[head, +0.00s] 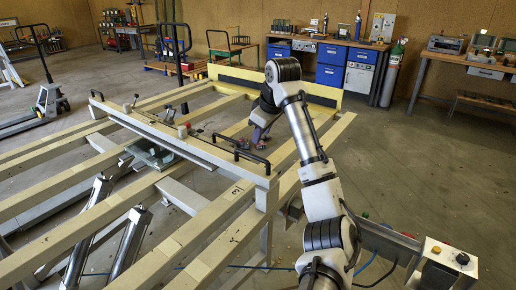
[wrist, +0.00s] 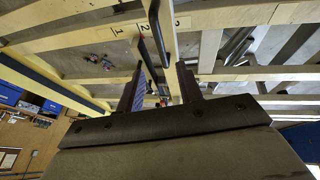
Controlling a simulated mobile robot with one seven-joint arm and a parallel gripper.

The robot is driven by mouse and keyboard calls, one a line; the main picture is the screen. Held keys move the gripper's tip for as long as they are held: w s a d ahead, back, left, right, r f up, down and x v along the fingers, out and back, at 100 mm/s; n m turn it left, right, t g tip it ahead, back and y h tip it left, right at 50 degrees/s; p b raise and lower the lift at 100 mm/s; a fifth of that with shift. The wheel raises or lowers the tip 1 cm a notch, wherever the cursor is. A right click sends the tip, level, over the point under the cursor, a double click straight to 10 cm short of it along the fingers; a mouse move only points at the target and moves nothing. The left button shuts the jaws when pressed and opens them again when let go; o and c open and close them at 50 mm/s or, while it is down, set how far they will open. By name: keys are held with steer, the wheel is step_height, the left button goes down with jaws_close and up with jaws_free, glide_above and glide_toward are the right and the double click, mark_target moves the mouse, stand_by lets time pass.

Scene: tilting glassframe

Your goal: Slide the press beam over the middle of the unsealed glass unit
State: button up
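The press beam (head: 180,140) is a long pale bar lying across the slats of the tilting frame (head: 215,225). Black handles (head: 240,156) stand near its right end. My gripper (head: 261,146) is close behind that end, beside the handles. In the wrist view my gripper (wrist: 160,88) has its two fingers apart, with nothing seen held between them. A black handle bar (wrist: 155,25) shows just beyond the fingertips; I cannot tell whether they touch it. I cannot clearly make out a glass unit; a small greenish piece (head: 155,158) shows under the beam's middle.
A control box (head: 448,262) with buttons stands at the lower right. Metal cylinders (head: 130,240) rise under the frame at the front left. A pallet truck (head: 45,105) stands at far left, blue-drawer benches (head: 332,62) at the back.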

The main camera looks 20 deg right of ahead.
steer(key=v, duration=0.3)
steer(key=shift+s+r, duration=0.1)
steer(key=shift+r, duration=0.15)
